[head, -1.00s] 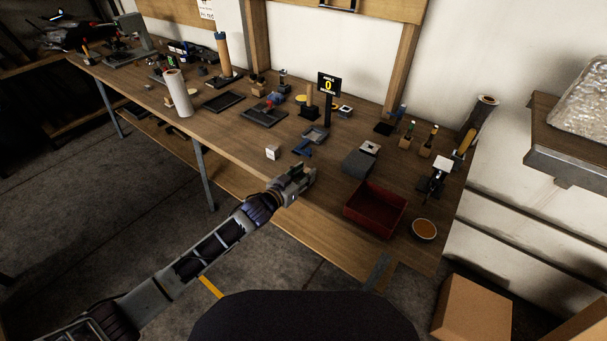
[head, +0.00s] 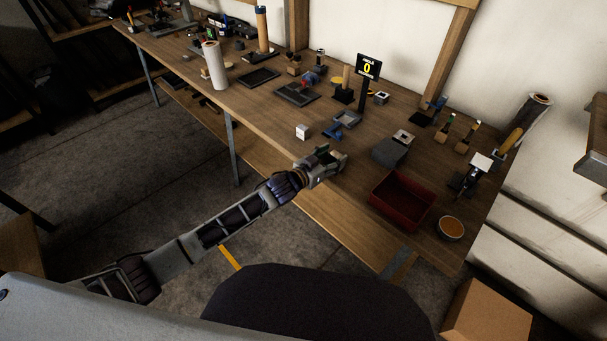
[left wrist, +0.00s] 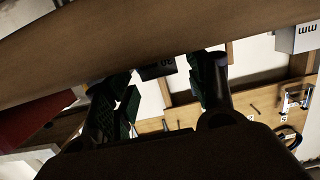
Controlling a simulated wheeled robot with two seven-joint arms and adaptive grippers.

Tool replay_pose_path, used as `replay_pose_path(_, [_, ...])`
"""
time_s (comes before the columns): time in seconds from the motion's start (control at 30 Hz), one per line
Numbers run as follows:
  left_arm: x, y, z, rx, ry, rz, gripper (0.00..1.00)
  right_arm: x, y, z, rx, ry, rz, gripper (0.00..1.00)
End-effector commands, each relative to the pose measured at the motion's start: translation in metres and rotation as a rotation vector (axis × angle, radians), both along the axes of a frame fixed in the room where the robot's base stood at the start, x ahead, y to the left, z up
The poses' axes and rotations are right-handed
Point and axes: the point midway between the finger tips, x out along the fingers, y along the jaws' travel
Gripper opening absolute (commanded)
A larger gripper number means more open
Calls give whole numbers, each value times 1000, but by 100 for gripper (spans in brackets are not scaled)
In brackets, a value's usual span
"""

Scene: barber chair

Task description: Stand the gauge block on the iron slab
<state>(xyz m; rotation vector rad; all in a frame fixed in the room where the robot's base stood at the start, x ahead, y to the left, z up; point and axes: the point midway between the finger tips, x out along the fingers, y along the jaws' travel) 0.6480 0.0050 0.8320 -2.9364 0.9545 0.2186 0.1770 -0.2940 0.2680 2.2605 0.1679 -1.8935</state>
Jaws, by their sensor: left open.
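A small pale cube (head: 302,132), which looks like the gauge block, sits near the front edge of the workbench. In the left wrist view, whose picture is upside down, a pale block marked "mm" (left wrist: 305,38) shows at the upper right. A dark grey block (head: 388,153), likely the iron slab, lies right of it, with a small metal block with a hole (head: 403,137) at its back. My left gripper (head: 333,158) is open and empty at the bench's front edge, right of and nearer than the cube. My right gripper is not in view.
A red bin (head: 401,203) and an orange-filled bowl (head: 451,228) stand at the right front. A blue-grey part (head: 336,128) lies beside the cube. An angle display (head: 368,67) stands behind. Dark plates, a white roll (head: 215,65) and tools fill the bench's left.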

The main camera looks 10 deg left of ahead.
Motion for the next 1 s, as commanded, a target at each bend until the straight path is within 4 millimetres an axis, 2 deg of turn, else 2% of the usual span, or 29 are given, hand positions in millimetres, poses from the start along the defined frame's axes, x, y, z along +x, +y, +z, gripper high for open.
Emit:
replay_pose_path(0.13, [-14, 10, 2, 1, 3, 0, 57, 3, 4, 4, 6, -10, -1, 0])
replay_pose_path(0.47, [-39, 34, 9, 1, 3, 0, 57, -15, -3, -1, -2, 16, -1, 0])
replay_pose_path(0.83, [-67, 54, 14, 1, 3, 1, 57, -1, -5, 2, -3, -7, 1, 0])
replay_pose_path(1.0, [-78, 63, 16, 2, 4, 1, 57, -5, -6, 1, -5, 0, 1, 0])
